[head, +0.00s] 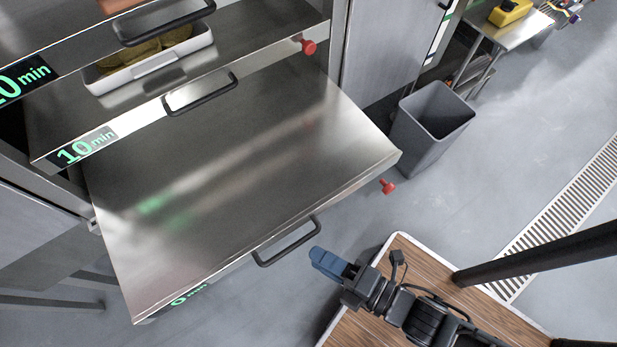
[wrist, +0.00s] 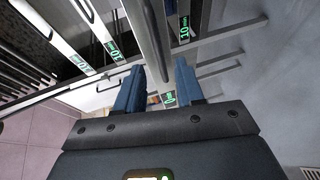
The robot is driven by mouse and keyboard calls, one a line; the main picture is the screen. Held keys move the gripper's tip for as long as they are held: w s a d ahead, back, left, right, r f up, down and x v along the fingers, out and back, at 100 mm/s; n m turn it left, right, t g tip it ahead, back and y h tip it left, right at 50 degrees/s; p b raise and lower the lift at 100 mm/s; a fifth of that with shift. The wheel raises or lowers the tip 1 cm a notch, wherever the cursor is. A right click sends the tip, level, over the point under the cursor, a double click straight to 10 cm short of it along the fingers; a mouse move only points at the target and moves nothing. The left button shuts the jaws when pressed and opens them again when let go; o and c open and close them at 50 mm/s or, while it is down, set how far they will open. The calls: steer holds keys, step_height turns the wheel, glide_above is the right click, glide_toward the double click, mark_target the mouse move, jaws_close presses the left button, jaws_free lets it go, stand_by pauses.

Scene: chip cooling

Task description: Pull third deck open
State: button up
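The lowest deck in the head view is a broad, bare steel tray (head: 240,190) that juts out from the rack. Its front carries a black bar handle (head: 287,243) and a green "min" label whose number is partly cut off. Above it is a deck marked "10 min" (head: 85,148) with its own handle (head: 200,95), and above that another deck (head: 100,45). I cannot tell which is counted as third. My gripper (head: 322,258) has blue fingers and is just right of the lowest handle, apart from it. In the wrist view my gripper (wrist: 158,82) is open, with nothing between its fingers.
A white container (head: 150,60) with yellowish food lies on the "10 min" deck. Red knobs (head: 388,187) stick out at the decks' right side. A grey bin (head: 430,125) stands on the floor to the right. A steel table (head: 510,35) is beyond it.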

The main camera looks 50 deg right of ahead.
steer(key=shift+s+d+r, duration=0.1)
steer(key=shift+s+r, duration=0.1)
steer(key=shift+s, duration=1)
